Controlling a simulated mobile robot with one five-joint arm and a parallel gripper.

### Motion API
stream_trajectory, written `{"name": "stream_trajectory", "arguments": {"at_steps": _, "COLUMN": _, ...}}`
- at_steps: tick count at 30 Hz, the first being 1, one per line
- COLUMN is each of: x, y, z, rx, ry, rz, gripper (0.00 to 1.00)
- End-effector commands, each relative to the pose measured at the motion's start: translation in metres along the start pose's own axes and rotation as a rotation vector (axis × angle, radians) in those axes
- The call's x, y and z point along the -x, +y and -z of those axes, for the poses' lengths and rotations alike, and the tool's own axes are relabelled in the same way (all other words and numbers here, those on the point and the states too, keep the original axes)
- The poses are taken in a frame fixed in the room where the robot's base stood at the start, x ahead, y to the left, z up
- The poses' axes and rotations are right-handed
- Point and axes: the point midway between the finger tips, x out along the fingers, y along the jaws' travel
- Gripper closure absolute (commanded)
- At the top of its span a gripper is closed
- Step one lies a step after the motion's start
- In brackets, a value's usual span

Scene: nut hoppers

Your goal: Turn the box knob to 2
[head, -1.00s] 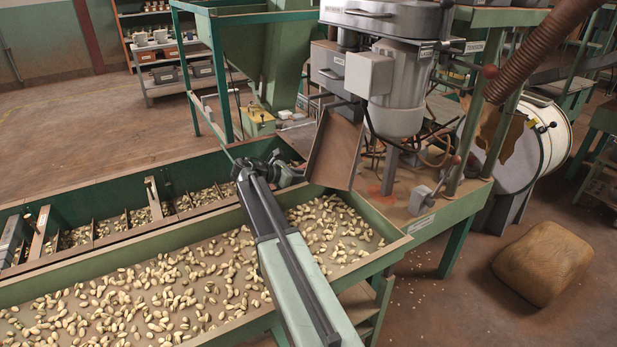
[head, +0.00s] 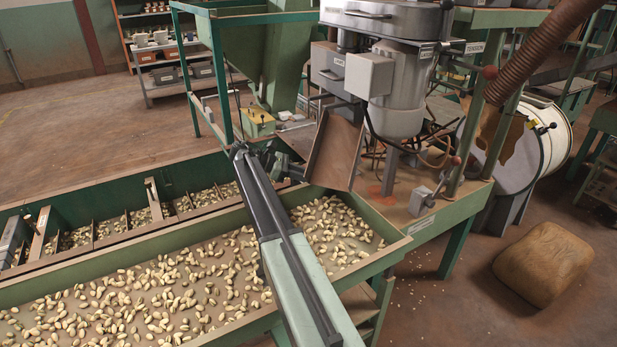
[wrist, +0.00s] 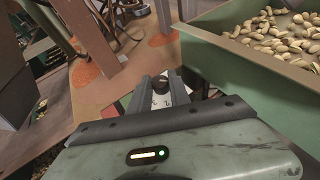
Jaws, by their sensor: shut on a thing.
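The box knob (wrist: 160,84) is a small dark knob over a white dial plate (wrist: 161,101) with dark marks, in the middle of the wrist view. My gripper (wrist: 160,88) has its two pale fingers on either side of the knob and is shut on it. The marks are too small to read, so I cannot tell which number the knob points to.
A green trough (head: 405,243) of pistachios lies under my arm; it also shows in the wrist view (wrist: 215,50). The brown chute (head: 335,150) and grey machine (head: 400,95) stand close by on the right. A brown sack (head: 543,262) lies on the floor.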

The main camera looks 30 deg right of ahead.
Motion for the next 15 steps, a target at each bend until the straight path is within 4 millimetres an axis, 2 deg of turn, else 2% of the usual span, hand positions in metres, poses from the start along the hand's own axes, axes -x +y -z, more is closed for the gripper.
{"name": "stream_trajectory", "arguments": {"at_steps": 14, "x": 0.0009, "y": -0.0001, "z": 0.0008, "rx": -0.007, "ry": 0.002, "rz": 0.019, "gripper": 1.0}}
{"name": "stream_trajectory", "arguments": {"at_steps": 15, "x": 0.001, "y": -0.0001, "z": 0.0008, "rx": -0.007, "ry": 0.002, "rz": 0.019, "gripper": 0.74}}
